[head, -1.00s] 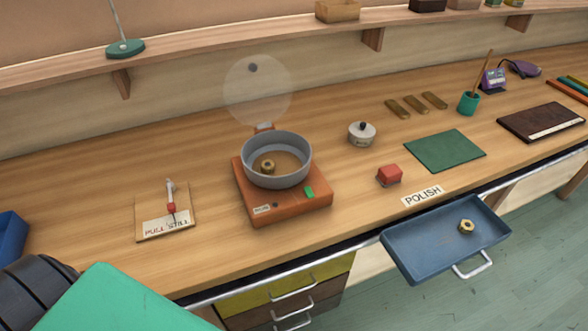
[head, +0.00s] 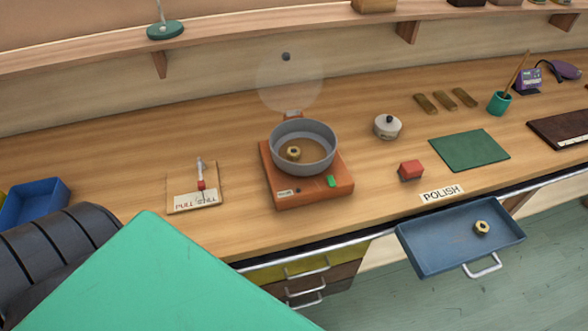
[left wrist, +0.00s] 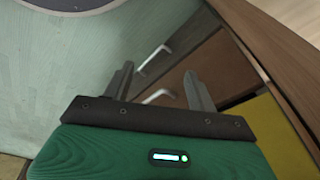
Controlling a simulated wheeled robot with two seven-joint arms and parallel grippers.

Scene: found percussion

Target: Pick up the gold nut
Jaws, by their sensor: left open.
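One gold nut (head: 293,153) lies inside the grey pot (head: 304,163) on the orange hot plate (head: 318,201). Another gold nut (head: 482,228) lies in the blue open tray drawer (head: 430,259) at the bench front, right of the pot. In the left wrist view my left gripper (left wrist: 158,82) is open and empty, below the bench beside drawer fronts with handles. No nut shows in that view. In the head view my green and black left arm fills the lower left, and its fingers are hidden. My right gripper is not in view.
A POLISH label (head: 441,193) and a red block (head: 411,170) lie behind the tray. A PULL STILL board (head: 193,204) is left of the hot plate. A clear disc (head: 291,82) stands behind the pot. A blue bin (head: 36,203) is far left.

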